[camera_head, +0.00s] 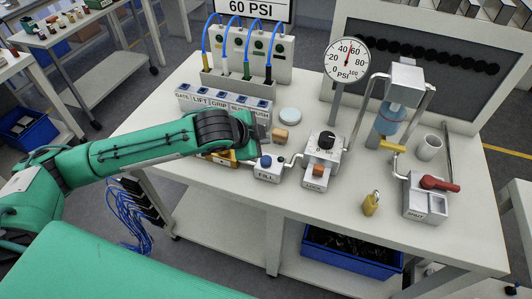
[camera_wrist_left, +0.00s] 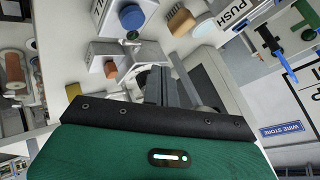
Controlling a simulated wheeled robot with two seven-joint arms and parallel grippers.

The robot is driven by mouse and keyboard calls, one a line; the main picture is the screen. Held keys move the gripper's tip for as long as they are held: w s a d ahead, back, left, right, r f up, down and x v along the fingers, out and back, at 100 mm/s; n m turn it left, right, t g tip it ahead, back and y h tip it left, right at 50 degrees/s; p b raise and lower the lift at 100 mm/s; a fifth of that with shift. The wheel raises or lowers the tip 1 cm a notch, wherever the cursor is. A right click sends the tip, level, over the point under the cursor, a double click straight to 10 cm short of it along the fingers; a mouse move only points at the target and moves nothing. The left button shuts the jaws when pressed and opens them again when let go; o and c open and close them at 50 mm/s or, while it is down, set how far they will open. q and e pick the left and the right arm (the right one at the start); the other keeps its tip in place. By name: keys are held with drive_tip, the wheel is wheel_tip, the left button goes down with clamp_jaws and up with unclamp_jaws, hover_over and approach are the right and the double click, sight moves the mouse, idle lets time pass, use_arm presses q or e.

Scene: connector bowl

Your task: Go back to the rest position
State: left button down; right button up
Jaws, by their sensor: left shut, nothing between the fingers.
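My left arm reaches in from the left over the white workbench (camera_head: 150,120). My left gripper (camera_head: 259,134) hangs above the bench, near the FILL box (camera_head: 268,172) and a tan block (camera_head: 280,135). In the left wrist view its fingers (camera_wrist_left: 168,78) are together with nothing held between them. The blue button (camera_wrist_left: 132,17) of the FILL box and the tan block (camera_wrist_left: 182,22) show beyond the fingers. The arm hides part of a yellow item (camera_head: 222,157) behind it. My right gripper is in neither view.
A labelled row of sockets (camera_head: 222,103) and a panel with coloured plugs and blue cables (camera_head: 245,60) stand at the back left.

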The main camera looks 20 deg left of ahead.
use_arm(q)
drive_tip(key=shift+f, duration=0.1)
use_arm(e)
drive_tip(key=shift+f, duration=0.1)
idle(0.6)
